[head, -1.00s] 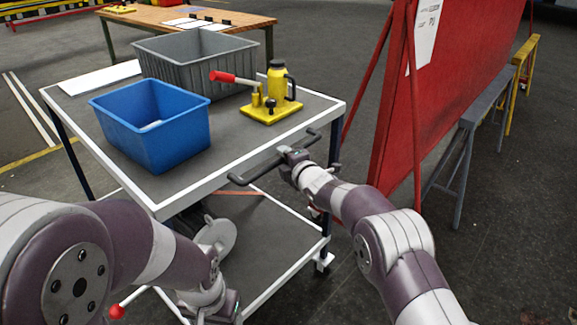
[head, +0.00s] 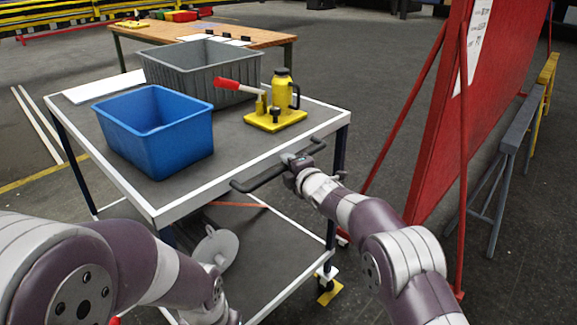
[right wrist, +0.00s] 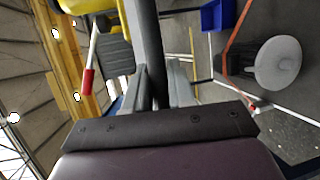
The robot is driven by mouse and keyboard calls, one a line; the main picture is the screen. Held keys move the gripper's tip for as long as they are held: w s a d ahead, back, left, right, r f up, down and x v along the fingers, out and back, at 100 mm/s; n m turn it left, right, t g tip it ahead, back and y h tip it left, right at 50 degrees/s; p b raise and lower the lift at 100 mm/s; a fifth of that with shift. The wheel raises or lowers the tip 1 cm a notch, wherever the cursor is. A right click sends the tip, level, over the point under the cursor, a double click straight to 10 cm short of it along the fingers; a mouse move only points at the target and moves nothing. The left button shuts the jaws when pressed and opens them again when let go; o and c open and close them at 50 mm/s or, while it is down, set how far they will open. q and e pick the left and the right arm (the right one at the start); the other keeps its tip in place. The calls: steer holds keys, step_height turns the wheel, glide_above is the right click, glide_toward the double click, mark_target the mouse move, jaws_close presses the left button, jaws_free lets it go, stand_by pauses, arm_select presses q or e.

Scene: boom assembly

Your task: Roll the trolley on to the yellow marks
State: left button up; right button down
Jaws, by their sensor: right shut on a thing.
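The trolley (head: 240,160), grey-topped with white edges and dark posts, stands in front of me in the head view. My right gripper (head: 299,163) is shut on its dark push handle (head: 262,179); the handle bar (right wrist: 150,50) also runs between the fingers in the right wrist view. A yellow patch (head: 326,297) shows on the floor at the trolley's near right caster (head: 333,285), which partly covers it. I cannot tell how exactly the wheel sits on it. Other marks are not clearly visible. My left arm reaches the bottom edge, with its gripper out of frame.
A blue bin (head: 160,145), a grey crate (head: 170,72) and a yellow jack (head: 276,122) with a red-ended lever ride on top. A grey disc (head: 217,250) is on the lower shelf. A red panel (head: 440,150) on stands is close at right. A wooden bench (head: 150,35) stands beyond.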

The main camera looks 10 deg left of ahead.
stand_by(0.3)
steer(key=c, duration=1.1)
jaws_free()
steer(key=shift+o, duration=0.2)
steer(key=shift+s+d, duration=0.3)
steer(key=shift+s, duration=0.15)
steer(key=b+v, duration=0.1)
steer(key=v, duration=1)
steer(key=shift+s+r, duration=0.15)
steer(key=shift+s, duration=0.15)
steer(key=shift+d, duration=0.15)
